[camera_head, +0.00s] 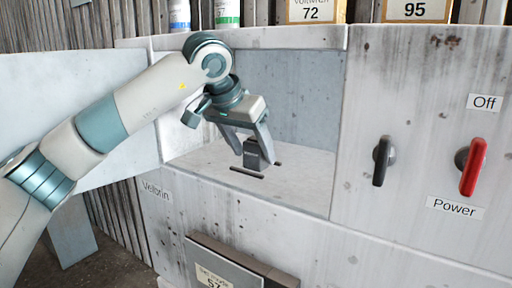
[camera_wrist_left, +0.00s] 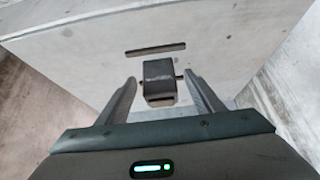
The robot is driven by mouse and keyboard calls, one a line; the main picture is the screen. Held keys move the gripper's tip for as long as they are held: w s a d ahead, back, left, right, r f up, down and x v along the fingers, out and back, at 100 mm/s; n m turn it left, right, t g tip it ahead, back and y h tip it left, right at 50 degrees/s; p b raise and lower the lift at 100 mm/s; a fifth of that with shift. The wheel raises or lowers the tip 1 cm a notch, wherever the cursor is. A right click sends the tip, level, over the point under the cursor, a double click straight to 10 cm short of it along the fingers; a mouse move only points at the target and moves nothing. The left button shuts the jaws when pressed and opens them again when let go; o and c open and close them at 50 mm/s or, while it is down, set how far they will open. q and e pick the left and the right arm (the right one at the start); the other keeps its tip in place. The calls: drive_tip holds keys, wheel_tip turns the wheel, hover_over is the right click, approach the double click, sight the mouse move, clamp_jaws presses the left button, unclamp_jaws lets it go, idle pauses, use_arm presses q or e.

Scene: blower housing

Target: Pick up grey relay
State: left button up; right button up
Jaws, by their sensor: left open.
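The grey relay (camera_head: 252,153) is a small dark grey block standing on the pale floor of a recess in the housing, beside a dark slot. In the left wrist view the relay (camera_wrist_left: 158,82) stands between the two fingers, with a gap on each side. My left gripper (camera_head: 250,150) is open and reaches down over the relay, its fingers around it in the head view. In the left wrist view the open left gripper (camera_wrist_left: 160,92) points at it. My right gripper is not in view.
The recess floor (camera_head: 205,160) has narrow slots; one slot (camera_wrist_left: 155,50) shows beyond the relay. Recess walls (camera_head: 305,100) stand close around. To the right are a black knob (camera_head: 383,160) and a red knob (camera_head: 472,165). Cans and labelled boxes (camera_head: 415,10) stand on top.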

use_arm(q)
drive_tip(key=shift+p+x, duration=0.4)
drive_tip(key=shift+x, duration=0.7)
drive_tip(key=c, duration=1.2)
